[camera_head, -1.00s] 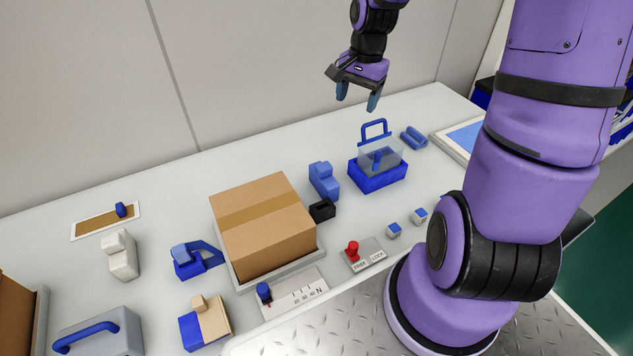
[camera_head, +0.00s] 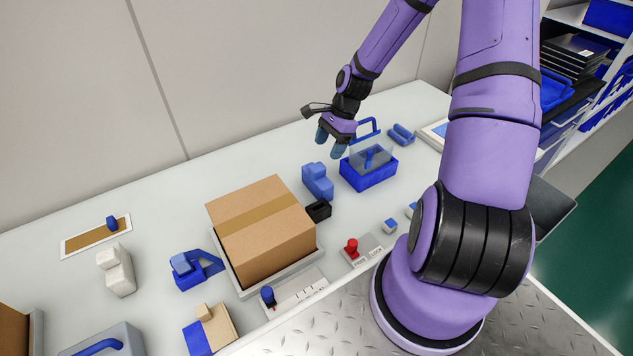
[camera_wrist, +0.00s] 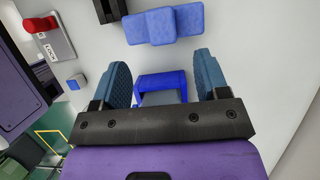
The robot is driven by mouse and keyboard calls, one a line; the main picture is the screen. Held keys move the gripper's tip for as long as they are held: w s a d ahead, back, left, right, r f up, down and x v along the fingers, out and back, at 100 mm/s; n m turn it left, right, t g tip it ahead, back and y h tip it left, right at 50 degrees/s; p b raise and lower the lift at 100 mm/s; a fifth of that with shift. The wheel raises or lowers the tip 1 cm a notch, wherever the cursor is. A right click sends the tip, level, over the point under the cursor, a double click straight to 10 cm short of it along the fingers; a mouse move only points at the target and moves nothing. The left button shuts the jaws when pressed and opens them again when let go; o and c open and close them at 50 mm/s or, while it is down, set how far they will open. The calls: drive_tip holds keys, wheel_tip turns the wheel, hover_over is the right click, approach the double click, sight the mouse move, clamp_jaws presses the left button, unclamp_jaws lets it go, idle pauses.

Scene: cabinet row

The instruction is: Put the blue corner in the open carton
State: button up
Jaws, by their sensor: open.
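A blue stepped block (camera_head: 317,182), the likeliest blue corner, stands on the counter behind the taped cardboard carton. It also shows at the top of the wrist view (camera_wrist: 165,24). My gripper (camera_head: 332,146) is open and empty, above the counter near this block and the blue handled box (camera_head: 368,174). In the wrist view, a blue frame (camera_wrist: 162,80) shows between my fingertips (camera_wrist: 165,78); contact cannot be told. The central carton (camera_head: 262,228) looks closed and taped. Another brown carton (camera_head: 10,322) is cut off at the left edge; its top is not visible.
A black holder (camera_head: 318,210) stands close to the stepped block. A red-knobbed panel (camera_head: 360,250), small cubes (camera_head: 390,226) and a blue angled piece (camera_head: 196,268) are around the central carton. A wall runs behind the counter. Some counter is bare at the back left.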

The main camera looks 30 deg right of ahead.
sight(321, 165)
drive_tip(key=shift+x, duration=3.5)
drive_tip(key=shift+w, duration=0.15)
drive_tip(key=shift+c, duration=0.5)
clamp_jaws()
drive_tip(key=shift+d+r, duration=0.1)
wheel_tip(321, 165, up, 10)
drive_tip(key=shift+f, duration=0.15)
